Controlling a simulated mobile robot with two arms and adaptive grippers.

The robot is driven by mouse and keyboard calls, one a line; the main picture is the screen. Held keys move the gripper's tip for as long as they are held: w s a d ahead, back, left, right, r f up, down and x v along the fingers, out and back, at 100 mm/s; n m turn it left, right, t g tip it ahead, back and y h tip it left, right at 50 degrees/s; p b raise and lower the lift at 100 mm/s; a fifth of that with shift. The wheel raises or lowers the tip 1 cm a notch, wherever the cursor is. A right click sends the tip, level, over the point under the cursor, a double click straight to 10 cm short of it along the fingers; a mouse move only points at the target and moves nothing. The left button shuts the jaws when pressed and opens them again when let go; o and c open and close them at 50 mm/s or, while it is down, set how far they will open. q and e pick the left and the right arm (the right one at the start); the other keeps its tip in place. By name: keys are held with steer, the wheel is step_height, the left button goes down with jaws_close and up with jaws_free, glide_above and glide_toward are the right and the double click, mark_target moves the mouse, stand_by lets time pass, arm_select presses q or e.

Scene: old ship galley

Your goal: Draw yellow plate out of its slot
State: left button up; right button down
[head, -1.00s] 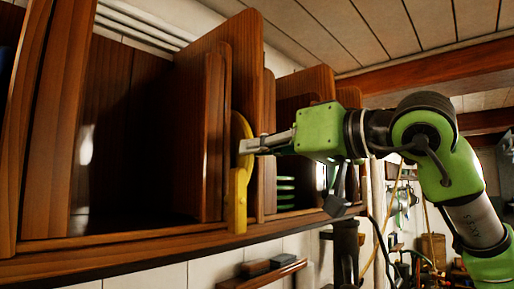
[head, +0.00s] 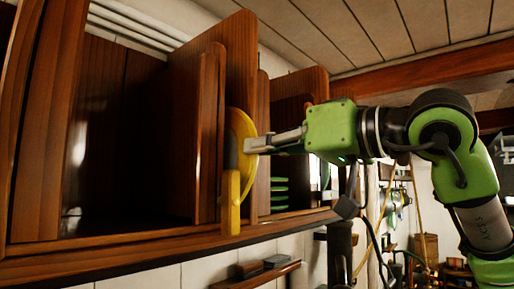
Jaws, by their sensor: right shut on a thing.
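The yellow plate (head: 241,130) stands upright, nearly edge-on, in a narrow slot between wooden dividers of the rack. Part of its face now shows past the divider edge. A yellow upright piece (head: 230,203) is at the slot's front, below the plate's near edge. My right gripper (head: 250,146) comes in from the right and is shut on the near edge of the yellow plate. The rest of the plate is hidden inside the slot. My left gripper is not in view.
The wooden rack has a front ledge (head: 130,258) and tall dividers (head: 211,130) close left of the plate. Green plates (head: 279,192) lie stacked in the compartment to the right. A small shelf (head: 258,277) hangs below. Open room lies in front.

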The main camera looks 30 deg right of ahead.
steer(key=shift+s+d+r, duration=0.1)
steer(key=shift+s+d, duration=0.1)
steer(key=shift+s, duration=0.6)
steer(key=c, duration=2.2)
jaws_free()
steer(key=shift+o, duration=1.4)
steer(key=v, duration=0.7)
steer(key=shift+p, duration=0.4)
